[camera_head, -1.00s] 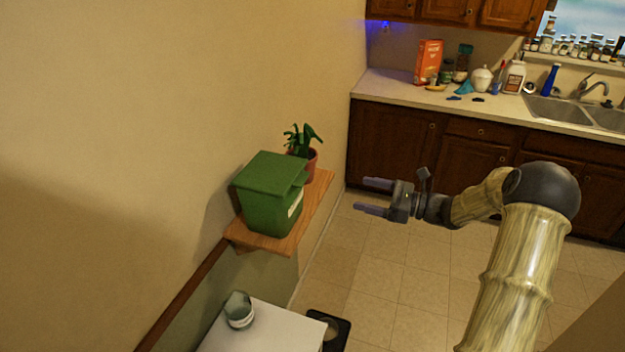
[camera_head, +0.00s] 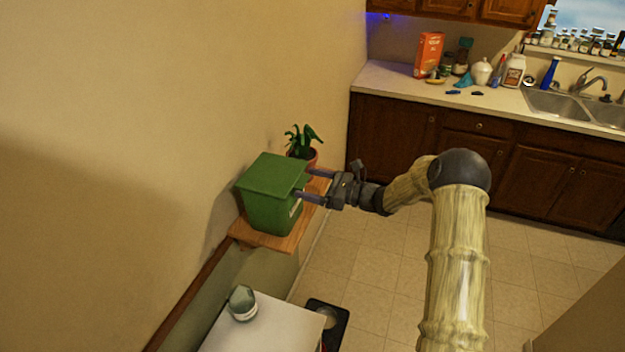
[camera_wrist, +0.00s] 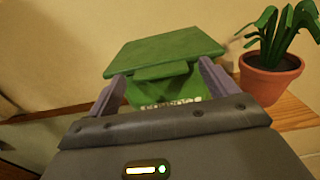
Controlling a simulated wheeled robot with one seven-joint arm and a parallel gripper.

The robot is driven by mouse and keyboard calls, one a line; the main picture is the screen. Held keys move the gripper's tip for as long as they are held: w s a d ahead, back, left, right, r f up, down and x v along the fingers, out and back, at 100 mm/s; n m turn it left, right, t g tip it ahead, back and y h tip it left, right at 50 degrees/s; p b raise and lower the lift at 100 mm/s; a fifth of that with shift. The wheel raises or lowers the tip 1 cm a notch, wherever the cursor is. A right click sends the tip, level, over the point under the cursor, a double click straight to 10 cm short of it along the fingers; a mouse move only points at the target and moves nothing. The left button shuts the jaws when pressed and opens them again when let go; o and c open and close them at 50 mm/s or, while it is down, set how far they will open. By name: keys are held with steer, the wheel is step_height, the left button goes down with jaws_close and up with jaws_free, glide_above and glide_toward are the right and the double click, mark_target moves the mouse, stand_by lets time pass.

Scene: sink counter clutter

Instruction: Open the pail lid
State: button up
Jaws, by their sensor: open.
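The green pail (camera_head: 268,212) stands on a wooden wall shelf, with its flat green lid (camera_head: 275,173) shut on top. In the wrist view the lid (camera_wrist: 165,50) shows a front tab (camera_wrist: 161,72), and the pail's front (camera_wrist: 170,95) carries pale lettering. My gripper (camera_head: 312,185) is at the right side of the pail in the head view, with its fingers pointing at it. In the wrist view its two purple fingers are spread on either side of the pail's front, below the lid's edge. Nothing is held. I cannot tell whether the fingertips touch the pail.
A potted plant (camera_head: 303,150) stands behind the pail on the shelf (camera_head: 262,240); it is close on the right in the wrist view (camera_wrist: 268,75). A white surface (camera_head: 265,330) with a jar (camera_head: 242,303) is below. The tiled floor (camera_head: 375,260) has open room.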

steer(key=c, duration=1.4)
steer(key=shift+r, duration=0.1)
